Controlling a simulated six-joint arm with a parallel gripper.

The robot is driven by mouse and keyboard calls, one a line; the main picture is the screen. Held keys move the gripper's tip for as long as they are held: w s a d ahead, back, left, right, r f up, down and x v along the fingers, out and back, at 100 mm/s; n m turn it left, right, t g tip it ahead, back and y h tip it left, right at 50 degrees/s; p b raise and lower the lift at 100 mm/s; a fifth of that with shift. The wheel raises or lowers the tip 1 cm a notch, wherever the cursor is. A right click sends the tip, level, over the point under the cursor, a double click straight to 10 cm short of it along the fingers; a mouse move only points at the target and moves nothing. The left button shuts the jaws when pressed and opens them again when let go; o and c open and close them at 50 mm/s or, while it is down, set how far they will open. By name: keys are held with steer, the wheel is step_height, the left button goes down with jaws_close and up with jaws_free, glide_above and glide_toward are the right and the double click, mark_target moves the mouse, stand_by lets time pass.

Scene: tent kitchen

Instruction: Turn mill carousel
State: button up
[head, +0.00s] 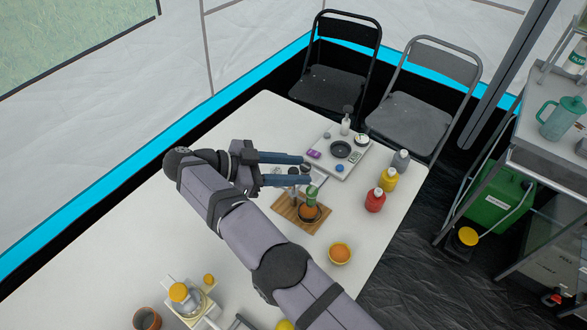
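A wooden board (285,211) lies on the white table. Near its right end is a small round stand (310,215) with a dark rim and an orange-brown middle. A green-topped upright piece (311,193) and small dark and silvery mill-like pieces (292,191) stand there, partly hidden by my gripper. This group looks like the mill carousel, but it is too small to be sure. My gripper (307,171) reaches in from the left, its two blue-grey fingers apart. One finger passes over or beside the mills; I cannot tell whether it touches them. Nothing shows held between the fingers.
A pale tray (358,162) with a black dish, a bottle and small items lies beyond the fingertips. Red (375,200), yellow (388,179) and grey (401,159) bottles stand at the right edge. An orange bowl (340,253) sits nearer. The table's far left is clear.

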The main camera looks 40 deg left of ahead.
steer(key=shift+r, duration=0.6)
step_height(320, 180, up, 7)
steer(key=p, duration=0.3)
steer(key=shift+f, duration=0.15)
steer(key=shift+r+p, duration=1)
steer(key=shift+p, duration=0.1)
